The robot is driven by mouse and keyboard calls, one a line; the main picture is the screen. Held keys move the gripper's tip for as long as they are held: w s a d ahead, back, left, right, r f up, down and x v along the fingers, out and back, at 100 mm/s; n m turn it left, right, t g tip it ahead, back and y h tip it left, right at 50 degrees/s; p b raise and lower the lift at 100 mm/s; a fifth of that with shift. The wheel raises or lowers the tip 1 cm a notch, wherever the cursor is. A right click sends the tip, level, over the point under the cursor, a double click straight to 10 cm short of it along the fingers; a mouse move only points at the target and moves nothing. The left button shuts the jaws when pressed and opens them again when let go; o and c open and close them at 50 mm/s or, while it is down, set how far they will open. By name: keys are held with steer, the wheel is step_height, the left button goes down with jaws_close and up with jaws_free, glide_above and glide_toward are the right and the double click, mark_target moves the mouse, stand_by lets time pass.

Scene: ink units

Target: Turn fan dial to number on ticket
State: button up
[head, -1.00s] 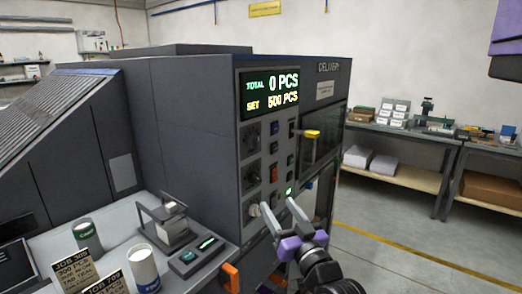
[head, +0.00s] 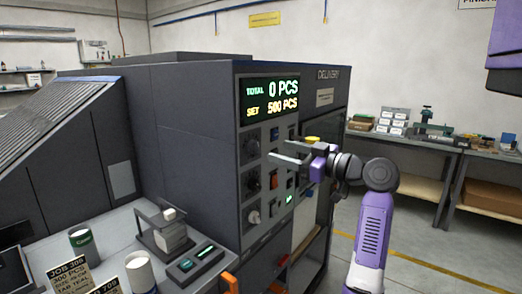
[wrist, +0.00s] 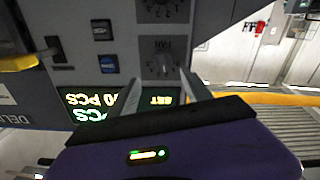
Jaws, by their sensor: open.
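The fan dial is a dark round knob on the grey control panel, the upper one in a column of dials (head: 251,149). In the wrist view this dial (wrist: 163,64) appears upside down under a label that seems to read FAN; its pointer setting is too small to read. My gripper (head: 273,152) is open and empty in front of the panel. In the wrist view its fingertips (wrist: 160,83) lie either side of the dial's line, apparently short of it. A job ticket (head: 72,276) stands at lower left, reading JOB 306; a second ticket (head: 108,287) is partly cut off. Their fan numbers are not legible.
A display (head: 270,97) above the dials reads TOTAL 0 PCS, SET 500 PCS. Two more dials (head: 252,183) sit below, with buttons and switches (head: 274,181) beside them. A yellow handle (head: 313,139) juts out at right. Cups (head: 139,270) stand near the tickets.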

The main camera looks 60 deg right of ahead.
mark_target(259, 148)
steer(key=shift+w+d+f+p, duration=0.15)
steer(key=shift+w+p, duration=0.35)
steer(key=shift+w, duration=1.5)
steer(key=shift+w+d+f+p, duration=0.15)
steer(key=shift+w+p, duration=0.35)
steer(key=shift+w, duration=1.45)
jaws_close()
